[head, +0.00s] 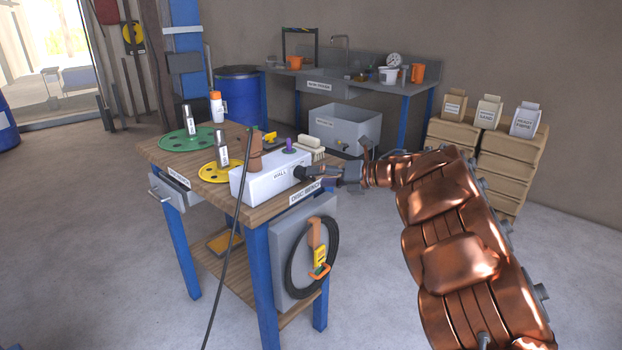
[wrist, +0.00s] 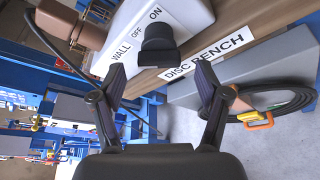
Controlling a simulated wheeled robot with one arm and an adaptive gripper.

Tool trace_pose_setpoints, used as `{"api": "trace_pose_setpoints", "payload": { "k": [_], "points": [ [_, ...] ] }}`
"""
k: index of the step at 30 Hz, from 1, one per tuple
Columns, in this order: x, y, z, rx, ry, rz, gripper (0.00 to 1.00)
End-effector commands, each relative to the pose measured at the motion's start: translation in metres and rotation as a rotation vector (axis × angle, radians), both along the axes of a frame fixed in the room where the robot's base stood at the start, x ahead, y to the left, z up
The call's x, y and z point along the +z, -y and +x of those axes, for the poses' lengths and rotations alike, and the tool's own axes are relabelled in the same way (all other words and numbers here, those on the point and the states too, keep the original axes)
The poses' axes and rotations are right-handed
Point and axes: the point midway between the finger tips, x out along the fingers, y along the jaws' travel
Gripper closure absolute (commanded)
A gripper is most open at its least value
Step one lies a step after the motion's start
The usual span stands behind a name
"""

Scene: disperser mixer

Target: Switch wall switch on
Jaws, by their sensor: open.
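The wall switch is a white box (head: 270,183) labelled WALL on the front edge of the wooden bench. In the wrist view the white box (wrist: 188,14) shows the words OFF and ON beside a black knob (wrist: 158,42). The knob (head: 301,172) also shows small in the head view. My gripper (wrist: 160,72) is open, with one finger on either side below the knob. The knob lies just beyond the fingertips, and no contact shows. In the head view my gripper (head: 322,178) reaches the box from the right. Which word the knob points at, I cannot tell.
The bench (head: 170,150) holds a green disc (head: 186,146), a yellow disc (head: 218,172) and a brown plug (head: 255,150) with a dark cable. A coiled black hose (head: 290,268) hangs on the bench side. Open floor lies right of the bench.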

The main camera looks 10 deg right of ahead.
Motion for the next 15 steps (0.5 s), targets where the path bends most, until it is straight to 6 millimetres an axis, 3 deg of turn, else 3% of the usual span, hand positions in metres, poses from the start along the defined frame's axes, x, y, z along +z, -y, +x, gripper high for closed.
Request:
{"api": "trace_pose_setpoints", "payload": {
  "k": [6,15],
  "points": [
    [-0.007,-0.021,0.014,0.004,-0.002,0.001,0.25],
    [-0.009,-0.025,0.019,-0.002,0.0,0.0,0.25]
  ]
}}
